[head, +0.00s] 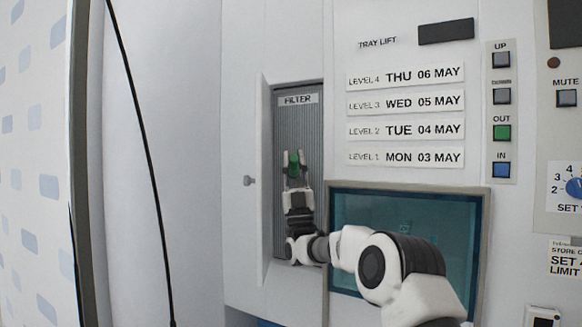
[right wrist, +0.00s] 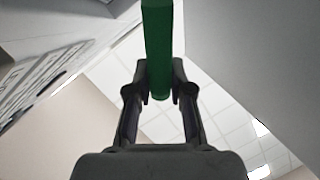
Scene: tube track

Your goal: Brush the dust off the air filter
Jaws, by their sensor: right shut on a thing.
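The air filter (head: 312,125) is a tall grey ribbed panel in a recess of the white wall unit, under a label reading FILTER. My right gripper (head: 295,168) is in front of the filter's middle, pointing up. It is shut on a green brush handle (head: 294,160), which also shows between the fingers in the right wrist view (right wrist: 158,50). The brush's bristles are not visible, and I cannot tell whether the brush touches the filter. Dust cannot be made out. My left gripper is not in view.
A small knob (head: 249,181) is on the panel left of the recess. A teal window (head: 455,230) lies behind my right arm. Buttons, including a green OUT button (head: 502,132), are at right. A black cable (head: 143,130) hangs at left.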

